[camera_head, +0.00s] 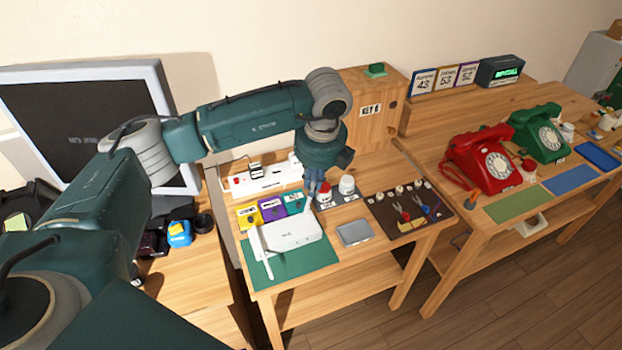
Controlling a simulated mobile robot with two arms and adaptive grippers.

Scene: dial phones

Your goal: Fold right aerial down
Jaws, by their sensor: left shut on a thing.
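A white router (291,235) lies on a dark green mat (282,267) on the middle wooden table. A white aerial (264,256) at its left end lies low, pointing toward the front of the mat. My left arm comes in from the left and reaches down over the table. My left gripper (314,190) points down at the router's back right corner. Its fingers are closed on the right aerial (308,204), of which only a small light sliver shows below them. The aerial's exact tilt is hard to tell. My right gripper is out of view.
A grey box (354,233) and a dark tool mat (383,208) lie right. A red phone (487,162) is on the far table.

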